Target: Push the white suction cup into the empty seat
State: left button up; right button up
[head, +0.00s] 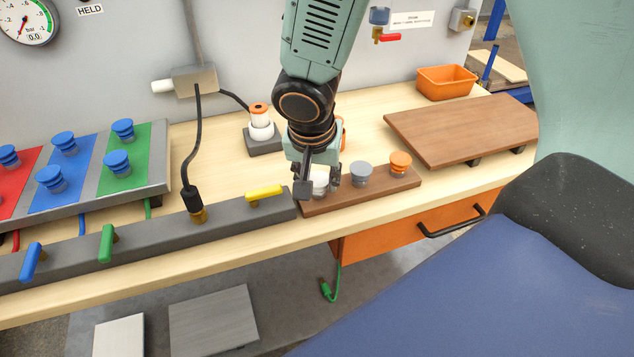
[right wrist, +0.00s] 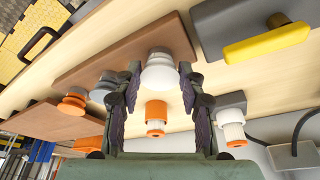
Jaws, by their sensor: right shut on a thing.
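The white suction cup (head: 320,182) is at the left end of a narrow brown wooden strip. My right gripper (head: 319,186) comes down from above and is shut on it. In the right wrist view the white cup (right wrist: 160,76) sits between the two fingertips, its narrow end toward the wooden strip (right wrist: 104,42). A grey cup (head: 361,174) and an orange cup (head: 399,163) stand upright on the same strip (head: 345,203). The seat under the white cup is hidden, so I cannot tell how deep it sits. My left gripper is not in view.
A grey rail with a yellow lever (head: 264,193) lies just left of the strip. Behind stand a white-and-orange fitting (head: 260,125) on a grey block and a larger brown board (head: 465,128). A panel with blue cups (head: 116,163) is at left. An orange bin (head: 446,82) stands behind the board.

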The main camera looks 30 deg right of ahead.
aim_at(316, 181)
jog(key=c, duration=0.4)
jog(key=shift+r, duration=0.15)
jog(key=shift+c, duration=0.2)
jog(key=shift+r+p, duration=0.7)
jog(key=shift+r+p, duration=0.3)
jog(key=shift+r, duration=0.1)
jog(key=shift+r+p, duration=1.8)
jog(key=shift+r, duration=0.4)
jog(key=shift+w+a, duration=0.1)
